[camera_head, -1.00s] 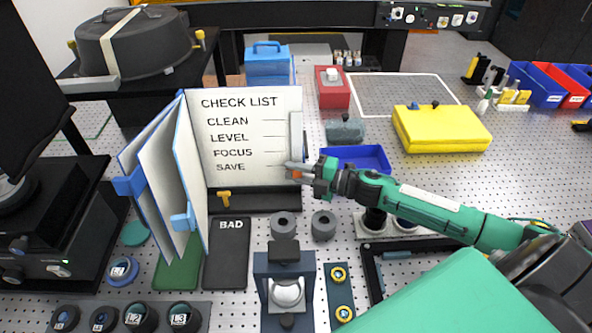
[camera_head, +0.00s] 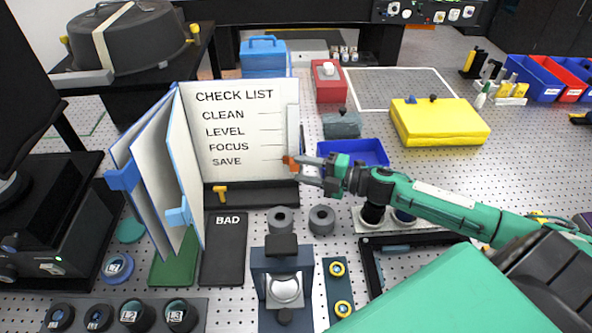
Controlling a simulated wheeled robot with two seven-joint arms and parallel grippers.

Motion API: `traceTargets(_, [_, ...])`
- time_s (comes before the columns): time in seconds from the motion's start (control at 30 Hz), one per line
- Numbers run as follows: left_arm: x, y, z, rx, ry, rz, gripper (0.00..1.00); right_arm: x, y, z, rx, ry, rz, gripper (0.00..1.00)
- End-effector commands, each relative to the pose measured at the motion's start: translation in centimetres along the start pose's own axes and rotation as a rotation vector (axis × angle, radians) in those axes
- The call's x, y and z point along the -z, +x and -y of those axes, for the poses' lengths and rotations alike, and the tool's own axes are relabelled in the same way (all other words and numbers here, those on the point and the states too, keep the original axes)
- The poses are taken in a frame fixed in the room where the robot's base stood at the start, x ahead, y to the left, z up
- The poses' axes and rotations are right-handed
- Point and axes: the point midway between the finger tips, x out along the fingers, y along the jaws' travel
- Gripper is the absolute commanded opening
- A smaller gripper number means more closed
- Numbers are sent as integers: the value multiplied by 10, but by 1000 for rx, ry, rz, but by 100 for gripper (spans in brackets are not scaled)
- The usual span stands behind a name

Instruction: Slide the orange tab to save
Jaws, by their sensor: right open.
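The white check list board (camera_head: 240,140) stands upright with the lines CLEAN, LEVEL, FOCUS and SAVE. A pale vertical strip (camera_head: 293,125) runs along its right edge. The small orange tab (camera_head: 289,162) is at the lower end of this strip, level with the SAVE line. My right gripper (camera_head: 303,171) is open just right of the tab, its fingers pointing left at it. A fingertip overlaps the tab's edge in the picture; I cannot tell whether they touch. My left gripper is not in view.
Blue-edged panels (camera_head: 150,165) stand left of the board. A blue tray (camera_head: 355,152) lies behind my right forearm. Two grey rings (camera_head: 281,219) and a dark stand with a round lens (camera_head: 284,288) are in front of the board. A yellow case (camera_head: 438,121) stands further right.

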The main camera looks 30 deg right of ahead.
Motion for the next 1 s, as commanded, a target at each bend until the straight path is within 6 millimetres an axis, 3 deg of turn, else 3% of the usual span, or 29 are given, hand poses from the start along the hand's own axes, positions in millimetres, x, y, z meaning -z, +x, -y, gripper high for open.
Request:
traceTargets(0.4, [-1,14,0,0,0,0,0,0,-38,2,2,1,-1,44])
traceTargets(1.0, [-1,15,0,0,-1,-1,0,0,-42,0,1,0,-2,44])
